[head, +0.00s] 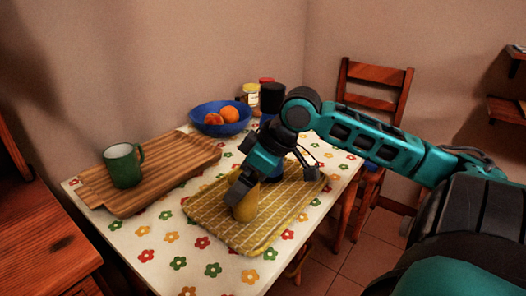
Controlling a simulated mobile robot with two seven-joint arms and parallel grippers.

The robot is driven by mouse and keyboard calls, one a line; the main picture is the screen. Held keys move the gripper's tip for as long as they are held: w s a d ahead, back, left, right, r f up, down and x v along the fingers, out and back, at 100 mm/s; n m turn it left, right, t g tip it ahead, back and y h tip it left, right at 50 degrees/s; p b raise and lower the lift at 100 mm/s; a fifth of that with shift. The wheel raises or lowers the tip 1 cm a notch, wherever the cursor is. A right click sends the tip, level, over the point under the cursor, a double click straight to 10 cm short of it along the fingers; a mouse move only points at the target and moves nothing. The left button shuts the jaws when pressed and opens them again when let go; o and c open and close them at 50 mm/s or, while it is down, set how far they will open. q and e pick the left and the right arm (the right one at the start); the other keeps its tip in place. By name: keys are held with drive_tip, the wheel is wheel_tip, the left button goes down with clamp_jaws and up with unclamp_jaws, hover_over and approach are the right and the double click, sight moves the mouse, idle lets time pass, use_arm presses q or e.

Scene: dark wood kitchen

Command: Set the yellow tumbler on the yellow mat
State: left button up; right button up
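The yellow tumbler (245,208) stands upright on the yellow mat (221,225), or just above it; I cannot tell whether its base touches. The mat is checked and lies on the table's near right part. My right gripper (240,193) reaches in from the right and comes down over the tumbler, with its fingers at the tumbler's upper part. The gripper appears closed around the tumbler, and its fingers hide the rim. My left gripper is not in view.
A green mug (122,166) stands on a wooden board (176,160) at the left. A blue bowl (221,127) of fruit and jars (251,97) stand at the back. A dark-topped blue item (272,100) is partly hidden behind my arm. The flowered tablecloth (172,246) is clear in front.

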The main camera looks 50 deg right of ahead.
drive_tip(key=p+v, duration=0.2)
drive_tip(key=v, duration=0.8)
drive_tip(key=shift+p, duration=0.4)
